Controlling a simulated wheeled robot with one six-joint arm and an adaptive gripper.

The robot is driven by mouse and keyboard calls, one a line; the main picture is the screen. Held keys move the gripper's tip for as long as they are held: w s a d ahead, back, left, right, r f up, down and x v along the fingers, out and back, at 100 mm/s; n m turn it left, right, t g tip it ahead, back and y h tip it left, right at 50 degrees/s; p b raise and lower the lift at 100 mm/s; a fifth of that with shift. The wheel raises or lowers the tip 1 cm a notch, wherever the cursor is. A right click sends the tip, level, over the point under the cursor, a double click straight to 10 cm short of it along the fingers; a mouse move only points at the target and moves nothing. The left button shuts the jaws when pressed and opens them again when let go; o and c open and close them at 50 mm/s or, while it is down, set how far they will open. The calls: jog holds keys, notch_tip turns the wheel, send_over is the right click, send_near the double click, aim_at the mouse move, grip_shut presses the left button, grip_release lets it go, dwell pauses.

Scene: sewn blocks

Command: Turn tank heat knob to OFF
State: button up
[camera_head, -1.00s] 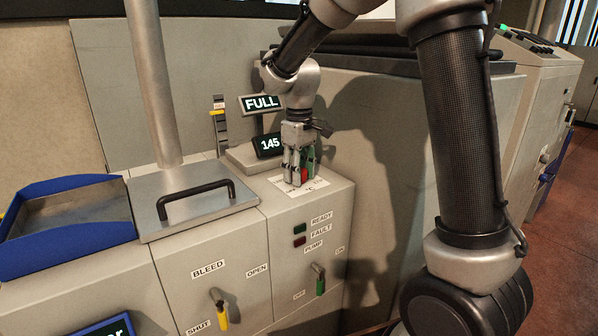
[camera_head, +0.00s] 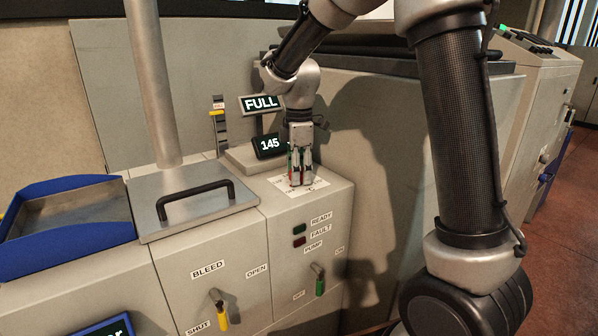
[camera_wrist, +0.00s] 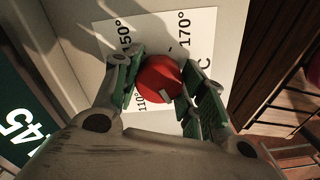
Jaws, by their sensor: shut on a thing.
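The tank heat knob is a round red knob (camera_wrist: 159,78) with a pale pointer mark. It stands on a white dial plate (camera_wrist: 190,38) printed with 110°, 150° and 170°; no OFF mark is readable. In the head view the plate (camera_head: 316,185) lies on top of the grey cabinet, and the knob is mostly hidden behind the fingers. My gripper (camera_wrist: 165,92) points down over the plate and is shut on the knob, with green-padded fingers on either side. It also shows in the head view (camera_head: 300,182).
A display reading 145 (camera_head: 269,145) and a FULL sign (camera_head: 261,104) stand just behind my gripper. A lid with a black handle (camera_head: 195,197) and a blue tray (camera_head: 68,220) lie to the left. BLEED (camera_head: 220,309) and PUMP (camera_head: 319,281) levers are on the front.

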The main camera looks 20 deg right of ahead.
jog(key=shift+n, duration=0.7)
jog(key=o, duration=1)
jog(key=shift+o, duration=0.2)
jog(key=shift+r, duration=0.1)
notch_tip(320, 180, up, 12)
